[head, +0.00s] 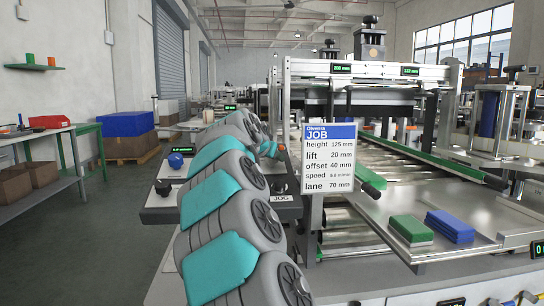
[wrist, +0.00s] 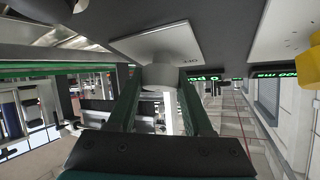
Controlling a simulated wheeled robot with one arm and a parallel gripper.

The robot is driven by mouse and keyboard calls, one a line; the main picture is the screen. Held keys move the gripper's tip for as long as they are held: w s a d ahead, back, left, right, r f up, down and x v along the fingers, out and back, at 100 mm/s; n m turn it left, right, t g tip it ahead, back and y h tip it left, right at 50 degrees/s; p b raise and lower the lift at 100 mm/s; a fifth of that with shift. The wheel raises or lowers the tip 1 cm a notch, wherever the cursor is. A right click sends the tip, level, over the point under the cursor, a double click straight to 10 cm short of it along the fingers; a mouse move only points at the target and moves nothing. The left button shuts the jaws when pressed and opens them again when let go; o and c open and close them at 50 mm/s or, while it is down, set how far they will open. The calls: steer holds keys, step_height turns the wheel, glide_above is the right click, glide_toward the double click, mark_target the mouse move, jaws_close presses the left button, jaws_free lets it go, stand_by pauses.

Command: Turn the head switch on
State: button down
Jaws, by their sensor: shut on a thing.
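In the wrist view, my gripper (wrist: 163,88) is shut on a pale grey round knob (wrist: 172,73). One dark green finger lies on each side of it. The knob stands out from a pale square plate (wrist: 150,43) on a dark panel. In the head view, my own arm covers the middle of the control panel (head: 155,214) and hides the gripper's fingertips and the knob.
A blue knob (head: 176,160) stands on the panel's left part. A job card (head: 328,160) hangs right of my arm. Green and blue blocks (head: 449,226) lie on the metal table at right. A yellow part (wrist: 306,65) shows in the wrist view. The floor at left is clear.

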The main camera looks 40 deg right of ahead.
steer(key=shift+c, duration=1.5)
jaws_free()
steer(key=shift+b+v, duration=0.6)
steer(key=shift+v, duration=3.3)
